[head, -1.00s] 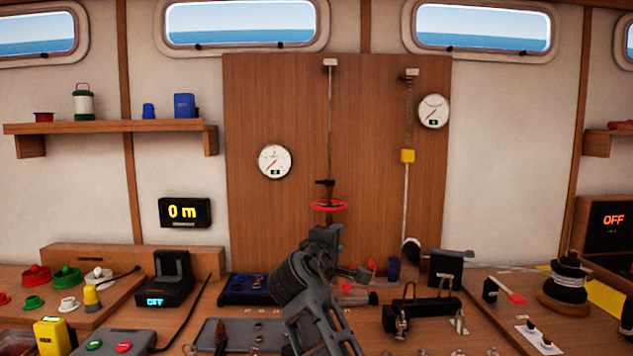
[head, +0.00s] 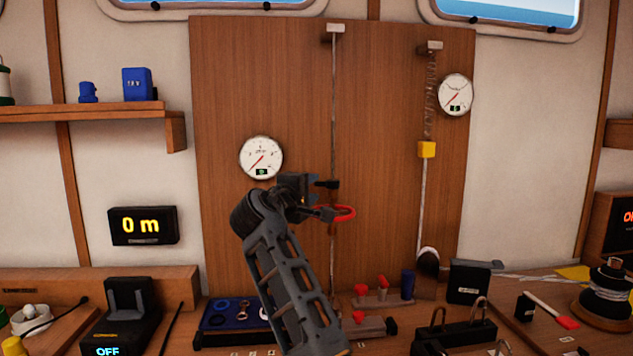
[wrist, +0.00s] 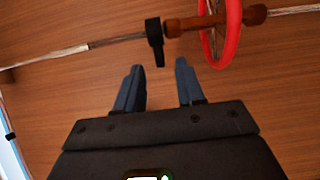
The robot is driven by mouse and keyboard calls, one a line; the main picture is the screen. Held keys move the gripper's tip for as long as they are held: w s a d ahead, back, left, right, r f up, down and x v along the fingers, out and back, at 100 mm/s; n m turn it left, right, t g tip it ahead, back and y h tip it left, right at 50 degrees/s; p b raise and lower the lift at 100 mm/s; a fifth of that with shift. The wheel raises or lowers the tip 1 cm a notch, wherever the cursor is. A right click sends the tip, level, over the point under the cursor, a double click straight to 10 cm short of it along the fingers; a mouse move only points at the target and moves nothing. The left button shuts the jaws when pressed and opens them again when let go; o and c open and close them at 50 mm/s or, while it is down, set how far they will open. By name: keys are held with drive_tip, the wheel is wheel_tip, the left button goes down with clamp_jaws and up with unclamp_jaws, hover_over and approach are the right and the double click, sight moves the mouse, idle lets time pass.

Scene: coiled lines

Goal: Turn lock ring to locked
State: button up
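A thin upright rod (head: 333,110) runs down the wooden panel. A red ring (head: 348,213) sits around it, with a small black collar with a tab (head: 328,184) just above. I cannot tell which of the two is the lock ring. In the wrist view the red ring (wrist: 232,42) is at the right, around a brown spindle (wrist: 255,15). The black collar (wrist: 153,30) lies just beyond my fingertips, its tab pointing toward the gap between them. My gripper (wrist: 159,64) is open and empty. In the head view my gripper (head: 316,198) partly hides the ring's left side.
A round gauge (head: 261,157) is left of the rod. A second rod with a yellow block (head: 426,149) and another gauge (head: 455,94) are to the right. Below, the bench holds a black rack (head: 455,335) and red-topped parts (head: 383,283). The panel between the rods is clear.

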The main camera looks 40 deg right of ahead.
sight(317, 185)
drive_tip(key=p+x, duration=0.1)
drive_tip(key=x, duration=0.5)
drive_tip(key=shift+w+d, duration=0.15)
drive_tip(key=shift+d, duration=0.25)
clamp_jaws()
